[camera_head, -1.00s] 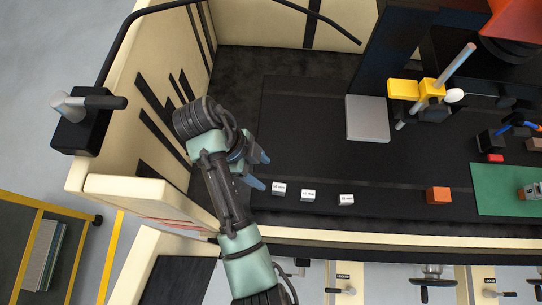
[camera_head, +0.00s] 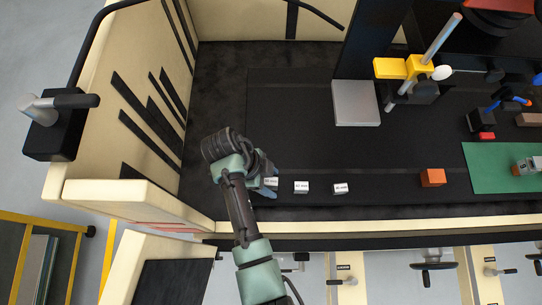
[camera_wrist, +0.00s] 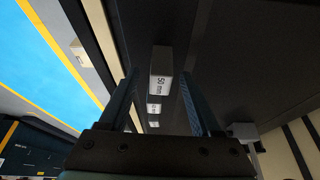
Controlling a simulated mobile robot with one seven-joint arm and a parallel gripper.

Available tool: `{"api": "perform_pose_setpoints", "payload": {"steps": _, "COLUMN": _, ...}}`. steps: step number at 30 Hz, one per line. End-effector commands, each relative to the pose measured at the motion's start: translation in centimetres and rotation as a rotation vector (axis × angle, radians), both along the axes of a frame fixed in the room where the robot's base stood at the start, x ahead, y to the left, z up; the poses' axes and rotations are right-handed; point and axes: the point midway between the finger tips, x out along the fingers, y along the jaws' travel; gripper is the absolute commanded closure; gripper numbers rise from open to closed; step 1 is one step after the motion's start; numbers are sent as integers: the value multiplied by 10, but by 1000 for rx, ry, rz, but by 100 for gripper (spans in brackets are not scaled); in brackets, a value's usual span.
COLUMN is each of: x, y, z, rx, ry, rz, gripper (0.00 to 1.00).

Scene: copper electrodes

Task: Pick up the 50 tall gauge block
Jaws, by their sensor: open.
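The gauge block marked 50 mm (camera_wrist: 160,70) is a small pale block with dark print. In the head view it is the leftmost of three similar blocks (camera_head: 271,183) on the dark table, partly hidden by my gripper (camera_head: 267,188). In the wrist view my gripper (camera_wrist: 158,74) is open. The 50 mm block shows between its two blue fingers, with a visible gap on each side. I cannot tell from these frames how far the fingertips reach down beside it.
Two similar blocks, one in the middle (camera_head: 301,187) and one on the right (camera_head: 340,188), stand in a row to its right. Farther right are an orange block (camera_head: 432,178) and a green mat (camera_head: 482,160). A grey plate (camera_head: 356,103) lies behind. The pale front edge (camera_head: 350,227) is close.

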Motion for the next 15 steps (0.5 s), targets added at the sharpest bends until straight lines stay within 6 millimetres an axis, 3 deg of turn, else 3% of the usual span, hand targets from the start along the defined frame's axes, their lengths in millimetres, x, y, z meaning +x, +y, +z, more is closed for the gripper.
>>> {"api": "perform_pose_setpoints", "payload": {"steps": 7, "x": 0, "y": -1, "z": -2, "rx": 0, "ry": 0, "rz": 0, "gripper": 35}}
{"api": "perform_pose_setpoints", "payload": {"steps": 15, "x": 0, "y": -1, "z": -2, "rx": 0, "ry": 0, "rz": -1, "gripper": 84}}
